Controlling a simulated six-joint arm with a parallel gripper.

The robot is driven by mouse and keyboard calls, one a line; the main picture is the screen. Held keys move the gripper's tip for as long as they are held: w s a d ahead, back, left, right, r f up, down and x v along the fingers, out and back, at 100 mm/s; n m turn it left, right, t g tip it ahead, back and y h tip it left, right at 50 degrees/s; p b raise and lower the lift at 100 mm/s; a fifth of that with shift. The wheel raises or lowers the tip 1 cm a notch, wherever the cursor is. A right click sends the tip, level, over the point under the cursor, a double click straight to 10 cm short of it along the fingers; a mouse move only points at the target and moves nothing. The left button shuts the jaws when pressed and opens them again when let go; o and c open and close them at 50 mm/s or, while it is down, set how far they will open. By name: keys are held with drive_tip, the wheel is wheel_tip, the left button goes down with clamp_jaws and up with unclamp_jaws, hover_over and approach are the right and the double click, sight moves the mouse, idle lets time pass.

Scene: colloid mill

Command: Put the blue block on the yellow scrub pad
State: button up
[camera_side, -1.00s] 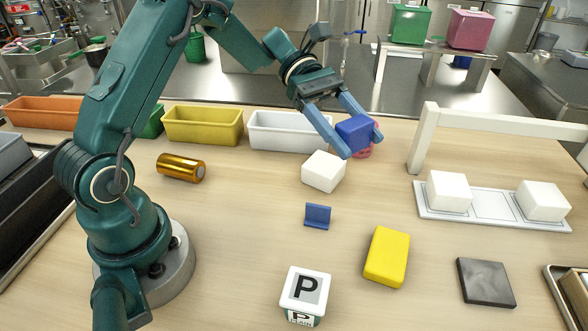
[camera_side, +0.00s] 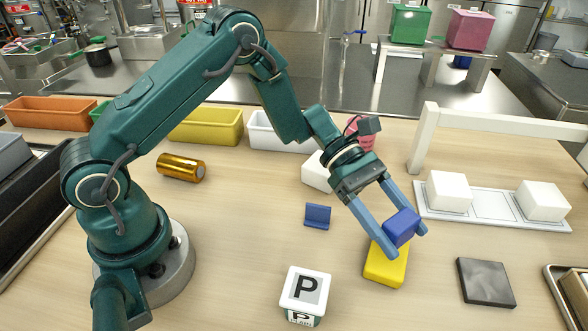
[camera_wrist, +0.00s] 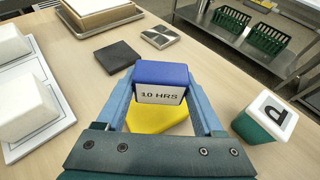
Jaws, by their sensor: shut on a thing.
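The blue block (camera_side: 401,227) is held between the two fingers of my gripper (camera_side: 397,236), which is shut on it. In the wrist view the blue block (camera_wrist: 161,80) has a white face reading "10 HRS", and my gripper (camera_wrist: 162,90) grips it from both sides. The yellow scrub pad (camera_side: 385,268) lies flat on the table, below the block in the side view. It also shows beneath the block in the wrist view (camera_wrist: 158,119). The block and a finger hide part of the pad. Whether the block touches the pad I cannot tell.
A green and white block marked P (camera_side: 305,293) stands left of the pad, and a dark flat square (camera_side: 486,282) lies to its right. A small blue holder (camera_side: 317,216) and a white block (camera_side: 317,172) are behind. A white tray (camera_side: 492,206) carries two white blocks.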

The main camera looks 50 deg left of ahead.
sight(393, 241)
drive_tip(key=shift+f, duration=1.4)
drive_tip(key=shift+f, duration=0.1)
drive_tip(key=o, duration=1.3)
drive_tip(key=shift+o, duration=0.2)
